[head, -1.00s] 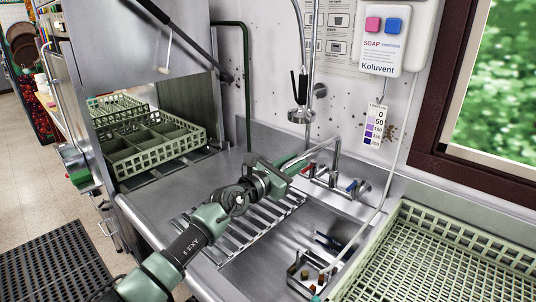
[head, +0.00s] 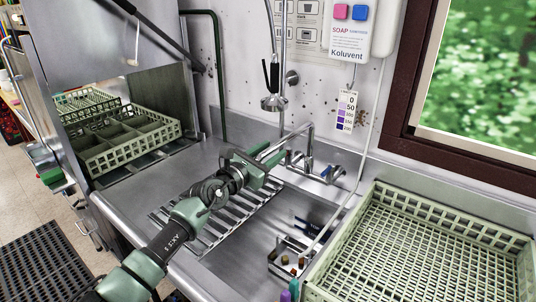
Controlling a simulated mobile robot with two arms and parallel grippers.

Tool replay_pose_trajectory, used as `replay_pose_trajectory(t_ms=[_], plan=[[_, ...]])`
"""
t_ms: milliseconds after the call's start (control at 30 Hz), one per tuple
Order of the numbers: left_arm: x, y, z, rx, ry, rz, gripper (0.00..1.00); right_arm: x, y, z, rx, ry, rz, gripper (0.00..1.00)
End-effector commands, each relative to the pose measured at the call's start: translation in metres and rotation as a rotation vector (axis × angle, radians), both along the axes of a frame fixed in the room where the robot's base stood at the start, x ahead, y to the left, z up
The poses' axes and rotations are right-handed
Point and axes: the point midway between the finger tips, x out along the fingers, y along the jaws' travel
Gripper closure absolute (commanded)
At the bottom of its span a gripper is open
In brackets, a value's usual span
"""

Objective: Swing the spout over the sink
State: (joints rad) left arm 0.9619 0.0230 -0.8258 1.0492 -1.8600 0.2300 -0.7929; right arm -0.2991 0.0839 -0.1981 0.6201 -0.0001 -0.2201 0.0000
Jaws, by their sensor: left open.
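The faucet spout (head: 297,132) is a thin chrome tube. It reaches left from the chrome faucet post on the back ledge, and its free end is at my left gripper. My left gripper (head: 266,160) comes in from the left and is open, with its green fingers at the spout's outer part. I cannot tell whether the fingers touch the tube. The steel sink (head: 312,213) lies in front of and below the faucet, partly covered by a slatted rack (head: 238,212) on the left. My right gripper is not in view.
A sprayer (head: 273,102) hangs above the faucet. A pale green dish rack (head: 425,245) fills the right side. A small caddy (head: 283,262) stands at the sink's front. A dishwasher opening with racks (head: 125,145) is at left. A thin hose runs down beside the sink.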

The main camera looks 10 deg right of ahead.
Motion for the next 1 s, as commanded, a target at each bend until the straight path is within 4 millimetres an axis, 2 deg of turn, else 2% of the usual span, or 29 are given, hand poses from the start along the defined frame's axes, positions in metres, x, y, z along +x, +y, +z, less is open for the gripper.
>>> replay_pose_trajectory(t_ms=[200,500,1000], plan=[[-0.017,0.018,0.003,0.002,0.001,0.0,0.59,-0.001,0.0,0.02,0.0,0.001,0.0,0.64],[-0.048,0.047,0.0,0.0,0.0,-0.003,0.59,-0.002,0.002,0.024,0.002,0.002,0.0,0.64],[-0.054,0.053,0.0,0.002,0.0,-0.003,0.59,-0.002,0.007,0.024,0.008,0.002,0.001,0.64]])
